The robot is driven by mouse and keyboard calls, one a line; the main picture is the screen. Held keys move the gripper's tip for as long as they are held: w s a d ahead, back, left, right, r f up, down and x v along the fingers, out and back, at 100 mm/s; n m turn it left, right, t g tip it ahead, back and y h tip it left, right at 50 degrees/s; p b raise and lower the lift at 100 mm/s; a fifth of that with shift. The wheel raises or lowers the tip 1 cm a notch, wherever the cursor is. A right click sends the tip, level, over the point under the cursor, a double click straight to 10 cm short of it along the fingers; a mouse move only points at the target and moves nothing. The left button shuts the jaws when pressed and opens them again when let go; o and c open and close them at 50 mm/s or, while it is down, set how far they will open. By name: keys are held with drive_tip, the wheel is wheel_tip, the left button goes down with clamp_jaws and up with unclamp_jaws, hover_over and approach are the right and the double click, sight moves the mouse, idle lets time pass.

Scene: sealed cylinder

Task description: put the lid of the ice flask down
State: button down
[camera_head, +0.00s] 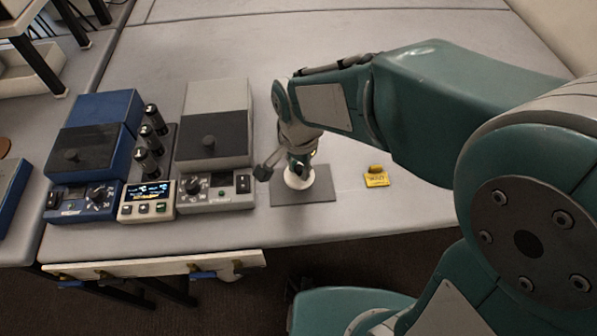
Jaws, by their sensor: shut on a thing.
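My gripper (287,166) points down at the front middle of the bench and is shut on a white round piece (299,181), which looks like the lid of the ice flask. The lid is over a dark grey mat (323,193), and my gripper hides its upper part. I cannot tell whether the lid touches the mat. I cannot make out the body of the flask apart from this white piece.
A grey device (214,125) stands close left of the mat. A blue device (100,140), several dark-capped tubes (154,120) and a small display unit (147,200) stand further left. A small yellow block (376,179) lies right of the mat. The bench's front edge is near.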

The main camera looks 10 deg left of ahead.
sight(300, 176)
drive_tip(key=f, duration=0.3)
drive_tip(key=shift+w+d+f, duration=0.25)
drive_tip(key=shift+d, duration=0.1)
drive_tip(key=shift+a, duration=0.15)
drive_tip(key=shift+f, duration=0.1)
drive_tip(key=c, duration=0.5)
unclamp_jaws()
drive_tip(key=shift+a, duration=0.1)
